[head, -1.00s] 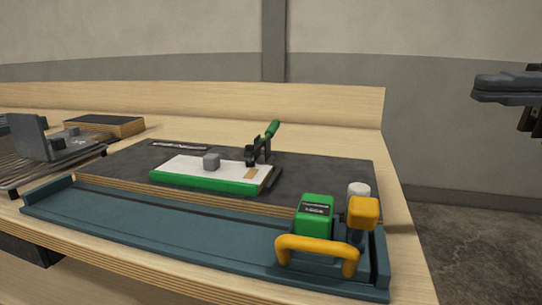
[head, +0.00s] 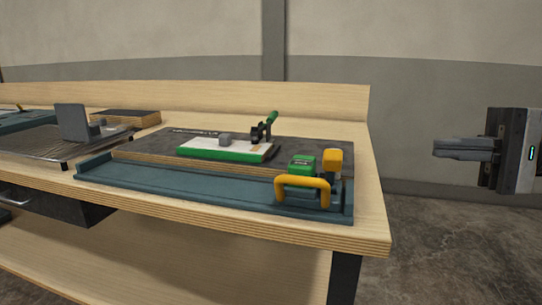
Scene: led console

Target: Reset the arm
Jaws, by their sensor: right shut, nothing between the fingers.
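My right gripper (head: 462,149) is at the right of the head view, its fingers pointing left. It is shut and empty, in the air to the right of the workbench and clear of everything on it. My left gripper does not show in this view.
The wooden workbench (head: 330,232) has a raised back board. On it are a blue tray (head: 170,184), a dark mat, a white and green board (head: 200,150) with a green-handled clamp (head: 269,123), a green box (head: 302,165) and a yellow handle (head: 303,182). Bare floor (head: 440,225) lies right.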

